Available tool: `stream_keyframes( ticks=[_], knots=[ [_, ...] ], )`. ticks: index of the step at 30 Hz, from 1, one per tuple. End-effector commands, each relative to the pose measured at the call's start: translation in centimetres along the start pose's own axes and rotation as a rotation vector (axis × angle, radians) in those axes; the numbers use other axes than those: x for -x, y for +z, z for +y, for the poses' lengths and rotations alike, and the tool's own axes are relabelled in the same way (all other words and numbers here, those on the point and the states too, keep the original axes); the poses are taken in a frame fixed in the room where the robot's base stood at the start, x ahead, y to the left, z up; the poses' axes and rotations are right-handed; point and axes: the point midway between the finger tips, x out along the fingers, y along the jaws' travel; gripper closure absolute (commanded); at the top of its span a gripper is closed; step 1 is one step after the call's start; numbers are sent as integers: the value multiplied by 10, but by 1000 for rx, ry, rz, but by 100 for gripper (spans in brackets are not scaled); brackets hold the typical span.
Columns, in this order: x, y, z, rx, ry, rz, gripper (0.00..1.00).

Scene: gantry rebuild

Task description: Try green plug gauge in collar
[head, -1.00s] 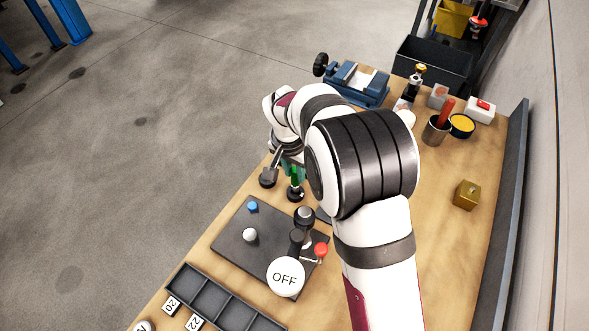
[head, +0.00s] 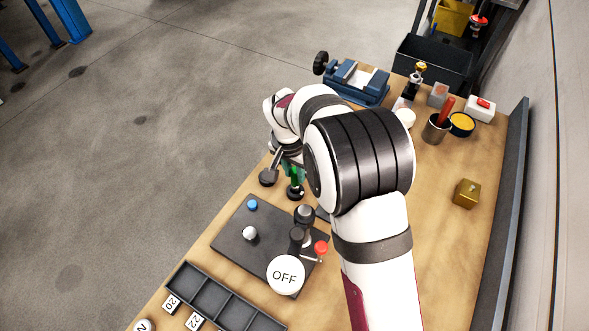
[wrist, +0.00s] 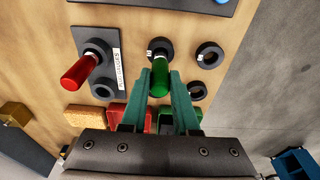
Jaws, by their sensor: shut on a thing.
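My gripper (wrist: 160,98) has green fingers and is shut on the green plug gauge (wrist: 160,76). In the wrist view the gauge points away from the fingers, and its far end overlaps a black collar (wrist: 152,46). I cannot tell how far the end is inside the ring. In the head view the green gauge (head: 295,178) stands roughly upright above a black round base (head: 295,194), partly hidden by my wrist.
In the wrist view a red plug gauge (wrist: 80,71) sits in a labelled dark plate at left. Two empty black rings (wrist: 209,54) lie right of the collar. In the head view a dark plate with knobs (head: 225,244) and a compartment tray (head: 205,296) lie in front; a blue vise (head: 357,84) stands behind.

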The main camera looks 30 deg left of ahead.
Motion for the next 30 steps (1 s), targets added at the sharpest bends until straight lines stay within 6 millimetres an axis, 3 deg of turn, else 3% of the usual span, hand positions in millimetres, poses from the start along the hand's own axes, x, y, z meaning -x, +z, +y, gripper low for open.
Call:
stream_keyframes(
  ticks=[30],
  knots=[
    [-8, 1, 0, -1, 0, 0, 100]
  ],
)
